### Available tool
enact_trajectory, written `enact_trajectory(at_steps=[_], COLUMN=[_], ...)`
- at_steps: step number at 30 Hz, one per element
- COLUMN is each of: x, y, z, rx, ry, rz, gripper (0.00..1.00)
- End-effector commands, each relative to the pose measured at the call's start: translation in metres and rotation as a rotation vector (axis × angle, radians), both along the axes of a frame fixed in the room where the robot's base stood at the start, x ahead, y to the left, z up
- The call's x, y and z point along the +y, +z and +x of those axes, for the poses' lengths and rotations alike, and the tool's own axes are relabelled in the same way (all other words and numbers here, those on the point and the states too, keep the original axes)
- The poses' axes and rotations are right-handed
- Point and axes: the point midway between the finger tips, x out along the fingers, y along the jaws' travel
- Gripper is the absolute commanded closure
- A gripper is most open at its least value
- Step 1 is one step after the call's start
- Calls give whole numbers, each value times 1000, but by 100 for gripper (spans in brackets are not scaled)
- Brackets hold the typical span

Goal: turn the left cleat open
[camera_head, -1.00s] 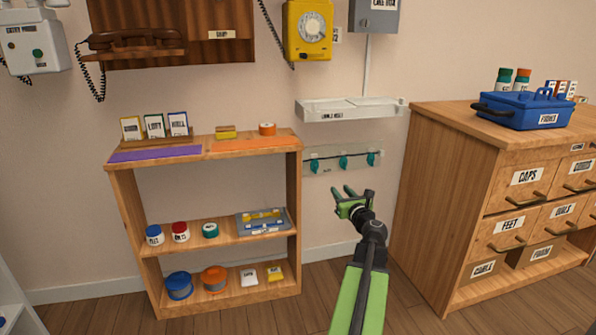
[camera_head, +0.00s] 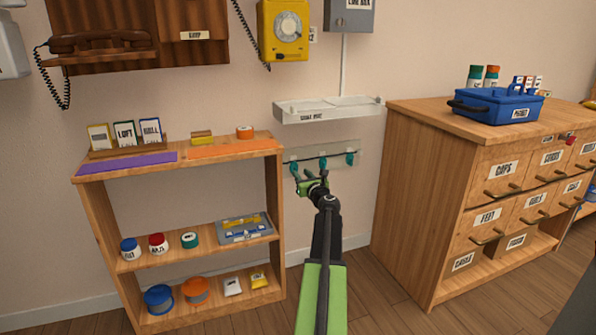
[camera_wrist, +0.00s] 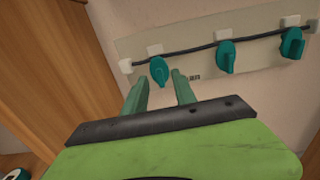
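A pale panel (camera_head: 336,157) on the wall bears a row of three teal cleats with a dark cord along them. The left cleat (camera_head: 295,168) is at the panel's left end; it also shows in the wrist view (camera_wrist: 159,71). The middle cleat (camera_wrist: 226,56) and right cleat (camera_wrist: 293,43) hang to its right. My green gripper (camera_head: 306,176) is in front of the panel's lower left part. In the wrist view my gripper (camera_wrist: 160,83) is open, its two fingers apart and empty. The left cleat appears just beyond the gap between the fingertips; contact cannot be told.
A wooden shelf unit (camera_head: 276,215) stands close on the left. A white wall ledge (camera_head: 328,110) is above the panel. A wooden drawer cabinet (camera_head: 410,200) stands on the right. The wall below the panel is bare.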

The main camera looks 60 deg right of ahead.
Motion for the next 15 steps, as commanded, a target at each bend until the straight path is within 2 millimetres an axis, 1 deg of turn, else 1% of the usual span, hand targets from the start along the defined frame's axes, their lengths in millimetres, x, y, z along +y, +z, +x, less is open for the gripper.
enact_trajectory(at_steps=[1, 3, 6, 9, 15], x=[-9, -14, -21, -23, -23], y=[0, 0, 0, 0, 0], z=[11, 22, 30, 35, 36], rx=[0, 0, 0, 0, 0], ry=[3, 4, 3, 3, 3], rz=[0, 0, 0, 0, 0], gripper=[67, 67, 67, 67, 67])
